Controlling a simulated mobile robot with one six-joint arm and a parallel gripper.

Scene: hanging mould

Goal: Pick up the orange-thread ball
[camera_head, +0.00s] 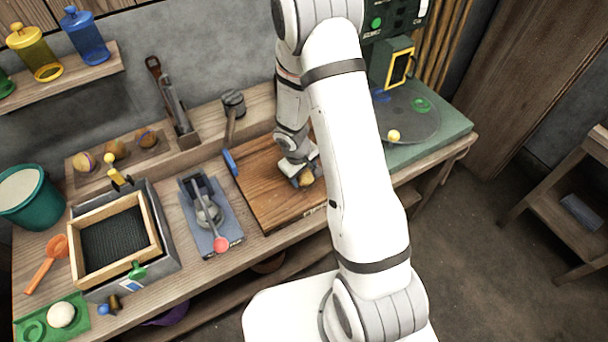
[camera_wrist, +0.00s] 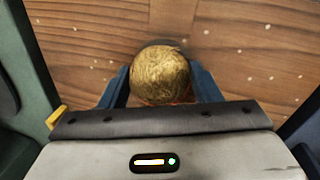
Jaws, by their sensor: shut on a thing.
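My gripper (camera_head: 303,177) is low over the brown wooden board (camera_head: 262,190) on the bench. In the wrist view its two dark blue fingers are shut on a round golden-tan ball (camera_wrist: 160,74), one on each side. A little orange shows at the ball's lower edge, near the palm; most of any thread is hidden. The ball also shows as a small tan patch under my gripper in the head view (camera_head: 306,180). I cannot tell whether it touches the board.
Several balls (camera_head: 115,150) sit in a wooden rack at the back left. A blue-handled tool (camera_head: 230,161) lies at the board's left edge. A green table with a disc (camera_head: 425,128) stands right.

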